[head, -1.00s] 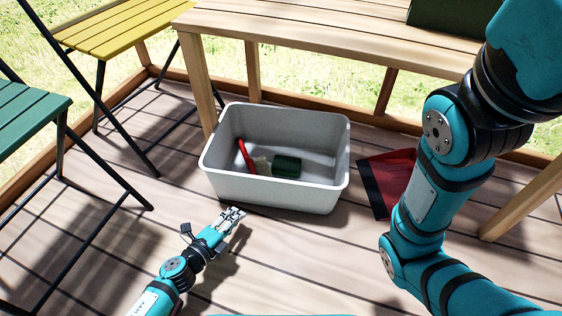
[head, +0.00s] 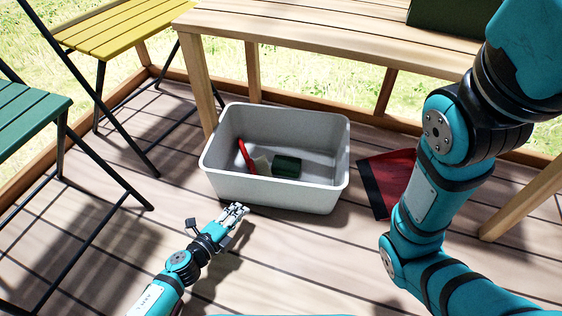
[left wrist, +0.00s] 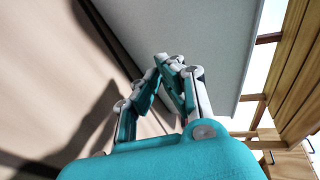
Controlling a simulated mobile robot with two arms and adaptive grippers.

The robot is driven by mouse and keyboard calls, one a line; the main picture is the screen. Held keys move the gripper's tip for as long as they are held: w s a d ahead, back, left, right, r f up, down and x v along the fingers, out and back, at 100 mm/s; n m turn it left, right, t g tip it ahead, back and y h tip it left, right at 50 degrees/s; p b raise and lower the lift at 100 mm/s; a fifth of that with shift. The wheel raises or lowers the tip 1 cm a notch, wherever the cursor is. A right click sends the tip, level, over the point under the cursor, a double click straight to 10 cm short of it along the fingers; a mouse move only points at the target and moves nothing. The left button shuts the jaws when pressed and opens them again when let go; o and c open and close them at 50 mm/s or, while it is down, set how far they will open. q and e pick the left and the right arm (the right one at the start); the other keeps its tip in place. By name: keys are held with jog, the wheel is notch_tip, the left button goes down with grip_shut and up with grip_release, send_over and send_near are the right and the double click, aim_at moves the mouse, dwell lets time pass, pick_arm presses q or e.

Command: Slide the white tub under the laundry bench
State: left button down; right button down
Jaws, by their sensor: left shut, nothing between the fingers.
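The white tub (head: 272,190) stands upright on the deck in front of the wooden laundry bench (head: 330,22), its left back corner close to the bench's left front leg. Inside it lie a red item (head: 246,156), a dark green block (head: 287,166) and a small pale item (head: 263,165). My left gripper (head: 238,209) is shut and empty, low by the tub's front wall, left of its middle. In the left wrist view the closed fingertips (left wrist: 171,61) are close to the tub's grey-white wall (left wrist: 200,35); I cannot tell whether they touch. My right gripper is out of view.
A red and dark flat item (head: 385,180) lies on the deck right of the tub. A green chair (head: 25,118) and a yellow chair (head: 115,27) stand at the left. A dark green box (head: 445,18) sits on the bench.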

aim_at(254, 194)
pick_arm(q)
jog(key=shift+w+d, duration=0.6)
jog(key=shift+w, duration=0.4)
jog(key=shift+w+d, duration=0.65)
jog(key=shift+w, duration=0.4)
jog(key=shift+w+d, duration=0.6)
jog(key=shift+w, duration=0.4)
jog(key=shift+w+d+b, duration=0.25)
jog(key=shift+w+d, duration=0.3)
jog(key=shift+w, duration=0.4)
jog(key=shift+w+d+b, duration=0.2)
jog(key=shift+w+d, duration=0.35)
jog(key=shift+w, duration=0.35)
jog(key=shift+w+d+b, duration=0.3)
jog(key=shift+w+d, duration=0.25)
jog(key=shift+w, duration=0.35)
jog(key=shift+w+d+b, duration=0.3)
jog(key=shift+w+d, duration=0.2)
jog(key=shift+w, duration=0.4)
jog(key=shift+w+d, duration=0.1)
jog(key=shift+w, duration=0.05)
